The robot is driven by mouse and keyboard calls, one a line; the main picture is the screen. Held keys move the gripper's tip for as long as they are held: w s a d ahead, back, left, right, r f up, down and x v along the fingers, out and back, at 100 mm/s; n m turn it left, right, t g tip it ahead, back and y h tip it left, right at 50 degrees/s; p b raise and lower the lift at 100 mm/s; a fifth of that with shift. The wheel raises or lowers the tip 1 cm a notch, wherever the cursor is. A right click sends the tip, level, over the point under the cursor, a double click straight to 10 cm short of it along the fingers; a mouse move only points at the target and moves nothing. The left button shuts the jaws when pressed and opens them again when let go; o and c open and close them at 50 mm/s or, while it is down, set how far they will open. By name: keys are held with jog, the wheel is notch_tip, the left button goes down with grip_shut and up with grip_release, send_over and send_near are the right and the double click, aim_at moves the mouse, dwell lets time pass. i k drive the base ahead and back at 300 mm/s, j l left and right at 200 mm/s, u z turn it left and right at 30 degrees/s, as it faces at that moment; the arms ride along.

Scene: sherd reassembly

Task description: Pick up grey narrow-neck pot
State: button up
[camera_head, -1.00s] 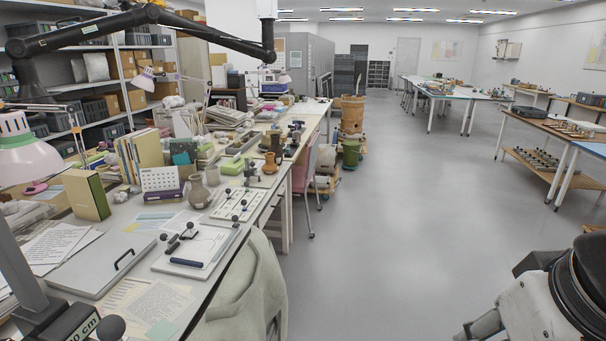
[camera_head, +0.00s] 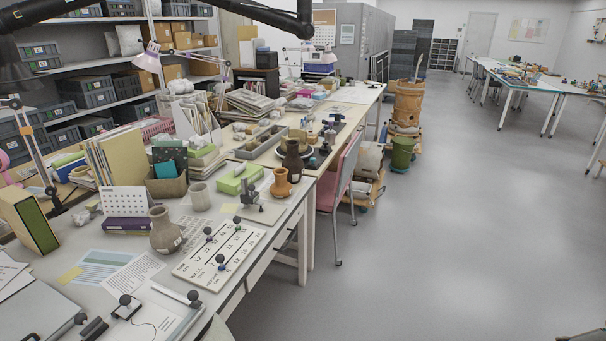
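A grey-brown narrow-neck pot (camera_head: 165,233) stands upright on the near worktable (camera_head: 85,232), left of centre in the head view. It has a round body, a short neck and a small pale label on its side. Nothing touches it that I can see. My gripper is not in view.
A pale cup (camera_head: 200,197), an orange-brown pot (camera_head: 281,184) and a dark jug (camera_head: 293,160) stand farther back. A number board (camera_head: 218,252) lies right of the grey pot, papers (camera_head: 133,275) before it. A pink chair (camera_head: 345,170) stands beside the table. The floor (camera_head: 455,240) is clear.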

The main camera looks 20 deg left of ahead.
aim_at(165, 237)
jog(key=i, duration=1.75)
jog(key=i+u, duration=0.75)
jog(key=i+l+u, duration=0.2)
jog(key=u, duration=0.2)
jog(key=i+j+u, duration=0.1)
jog(key=u, duration=0.35)
jog(key=i+u, duration=0.3)
jog(key=u, duration=0.15)
jog(key=i+l+u, duration=0.15)
jog(key=u, duration=0.25)
jog(key=i+l+u, duration=0.15)
jog(key=u, duration=0.3)
jog(key=i, duration=0.1)
